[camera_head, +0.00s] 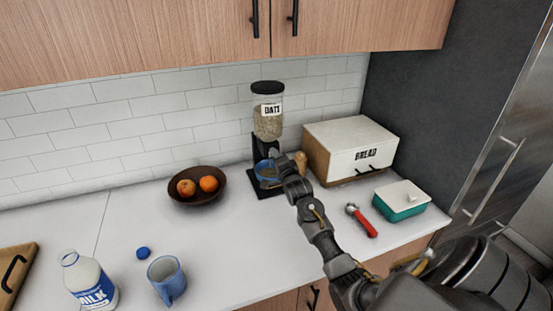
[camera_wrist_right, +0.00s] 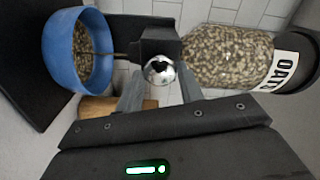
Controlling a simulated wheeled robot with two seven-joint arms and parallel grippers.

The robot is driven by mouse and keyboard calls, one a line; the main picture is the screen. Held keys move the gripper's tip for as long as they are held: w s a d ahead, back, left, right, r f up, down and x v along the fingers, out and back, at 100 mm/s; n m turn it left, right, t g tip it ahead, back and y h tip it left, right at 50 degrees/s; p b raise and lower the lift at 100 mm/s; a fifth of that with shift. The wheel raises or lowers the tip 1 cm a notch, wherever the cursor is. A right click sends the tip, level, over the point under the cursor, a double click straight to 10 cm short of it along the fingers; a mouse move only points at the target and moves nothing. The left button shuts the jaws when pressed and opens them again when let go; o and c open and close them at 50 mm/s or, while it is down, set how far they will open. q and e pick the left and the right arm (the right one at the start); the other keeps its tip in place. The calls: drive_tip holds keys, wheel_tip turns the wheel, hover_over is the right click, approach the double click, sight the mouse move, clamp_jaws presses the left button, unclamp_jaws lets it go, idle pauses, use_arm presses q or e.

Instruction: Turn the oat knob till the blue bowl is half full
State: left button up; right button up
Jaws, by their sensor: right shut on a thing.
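The oat dispenser (camera_head: 268,115) stands on the counter against the tiled wall, with a black lid, a clear hopper of oats and a black base. The blue bowl (camera_head: 268,171) sits on its base under the spout, partly hidden by my right arm. In the wrist view the bowl (camera_wrist_right: 78,50) shows oats inside, and a thin dark streak runs from the spout to it. My right gripper (camera_wrist_right: 160,84) is shut on the shiny round knob (camera_wrist_right: 159,70) at the front of the dispenser. My left gripper is in neither view.
A wooden bread box (camera_head: 350,148) stands right of the dispenser. A brown bowl of oranges (camera_head: 197,201) is to the left. A red-handled scoop (camera_head: 361,219) and teal butter dish (camera_head: 400,203) lie front right.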

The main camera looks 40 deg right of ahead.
drive_tip(key=o, duration=1)
drive_tip(key=b+v, duration=0.3)
drive_tip(key=v, duration=0.8)
drive_tip(key=shift+w, duration=0.1)
